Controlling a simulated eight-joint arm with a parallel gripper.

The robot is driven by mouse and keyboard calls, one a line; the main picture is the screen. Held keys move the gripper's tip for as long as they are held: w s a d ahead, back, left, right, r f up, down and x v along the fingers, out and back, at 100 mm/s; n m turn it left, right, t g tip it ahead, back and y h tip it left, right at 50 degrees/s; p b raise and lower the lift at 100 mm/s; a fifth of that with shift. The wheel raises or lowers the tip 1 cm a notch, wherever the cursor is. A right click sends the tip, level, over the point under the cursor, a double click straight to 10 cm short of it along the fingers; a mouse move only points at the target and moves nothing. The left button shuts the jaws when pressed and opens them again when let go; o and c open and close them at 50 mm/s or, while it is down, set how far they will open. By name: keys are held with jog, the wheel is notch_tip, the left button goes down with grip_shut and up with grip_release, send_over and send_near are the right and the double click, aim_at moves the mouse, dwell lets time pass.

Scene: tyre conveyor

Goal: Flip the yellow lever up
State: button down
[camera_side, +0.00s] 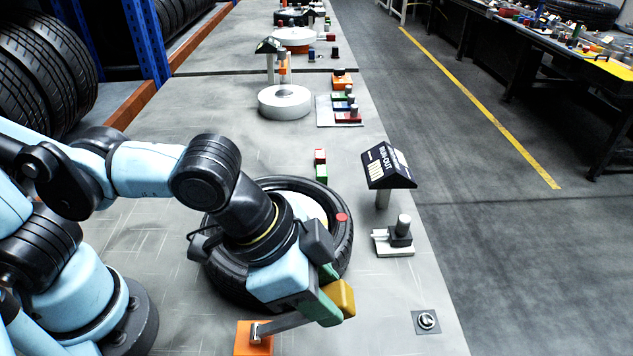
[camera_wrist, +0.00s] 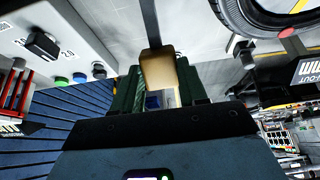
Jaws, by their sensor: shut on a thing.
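The yellow lever has a yellow block-shaped handle (camera_side: 343,296) at the end of a grey bar (camera_side: 285,325). The bar rises slightly to the right from an orange base (camera_side: 262,344) at the bottom of the side view. My gripper (camera_side: 328,291), with green fingers, is at the handle and shut on it. In the wrist view the handle (camera_wrist: 158,70) sits between the green fingers of my gripper (camera_wrist: 158,90), with the dark bar running up from it. Part of the handle is hidden by the fingers in the side view.
A large tyre (camera_side: 347,235) lies flat behind and below my wrist. To the right stand a RUN-OUT sign (camera_side: 388,166), a grey block with a cylinder (camera_side: 400,236) and a small round knob on a plate (camera_side: 427,321). The surface between the handle and that plate is clear.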

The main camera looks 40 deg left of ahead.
jog(key=shift+s+a+r+t+h, duration=0.5)
jog(key=shift+s+a+r, duration=0.05)
jog(key=shift+a+r, duration=0.05)
dwell(0.4)
jog(key=c, duration=0.6)
grip_release()
jog(key=v, duration=0.7)
jog(key=shift+s+r, duration=0.15)
jog(key=shift+r, duration=0.05)
jog(key=shift+a, duration=0.15)
